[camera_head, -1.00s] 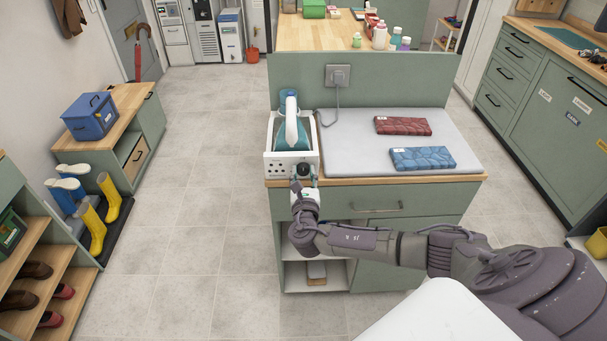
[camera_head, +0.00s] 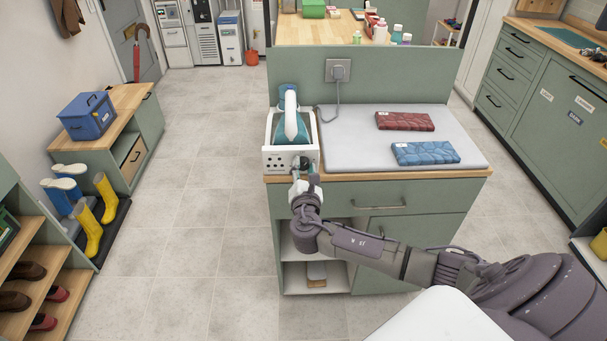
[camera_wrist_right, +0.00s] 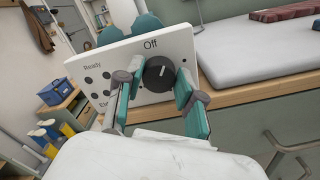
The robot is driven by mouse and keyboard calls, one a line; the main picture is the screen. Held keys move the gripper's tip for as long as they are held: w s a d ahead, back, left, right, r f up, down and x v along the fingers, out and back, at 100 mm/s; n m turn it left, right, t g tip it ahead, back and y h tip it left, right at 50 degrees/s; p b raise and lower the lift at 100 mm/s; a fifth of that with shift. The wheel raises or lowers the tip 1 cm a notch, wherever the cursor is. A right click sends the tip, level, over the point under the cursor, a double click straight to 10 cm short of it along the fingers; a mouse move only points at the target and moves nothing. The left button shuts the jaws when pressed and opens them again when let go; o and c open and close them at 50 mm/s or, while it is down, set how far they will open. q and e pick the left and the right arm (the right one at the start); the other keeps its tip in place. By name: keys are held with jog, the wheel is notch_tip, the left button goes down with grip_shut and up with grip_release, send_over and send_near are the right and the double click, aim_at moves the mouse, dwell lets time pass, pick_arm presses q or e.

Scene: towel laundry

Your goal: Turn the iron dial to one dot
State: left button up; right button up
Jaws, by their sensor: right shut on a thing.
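The iron station (camera_head: 275,165) is a white box at the left end of the green counter, with a teal and white iron (camera_head: 291,125) standing in it. Its front panel (camera_wrist_right: 105,75) carries a round black dial (camera_wrist_right: 159,72) with a white pointer line. The line points up, slightly right, near the word "Off" above the dial. "Ready" and several dark dots are left of it. My right gripper (camera_head: 302,168) is at the panel, shut on the dial, with one teal finger on each side in the right wrist view (camera_wrist_right: 158,85). My left gripper is out of view.
A grey ironing pad (camera_head: 350,150) lies right of the station, with a folded red towel (camera_head: 405,121) and a folded blue towel (camera_head: 425,153). A cord runs to a wall socket (camera_head: 338,70). The floor left of the counter is clear.

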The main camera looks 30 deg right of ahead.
jog(key=m+b, duration=0.1)
jog(key=m, duration=0.1)
jog(key=m+b, duration=0.2)
jog(key=shift+f+m, duration=0.3)
jog(key=shift+f, duration=0.05)
jog(key=m+b, duration=0.2)
jog(key=m, duration=0.1)
jog(key=shift+s+b, duration=0.1)
jog(key=shift+b, duration=0.3)
jog(key=shift+r+m+b, duration=0.1)
jog(key=shift+m+b, duration=0.45)
jog(key=shift+m, duration=0.35)
jog(key=o, duration=1.1)
jog(key=shift+o, duration=0.2)
jog(key=shift+r, duration=0.1)
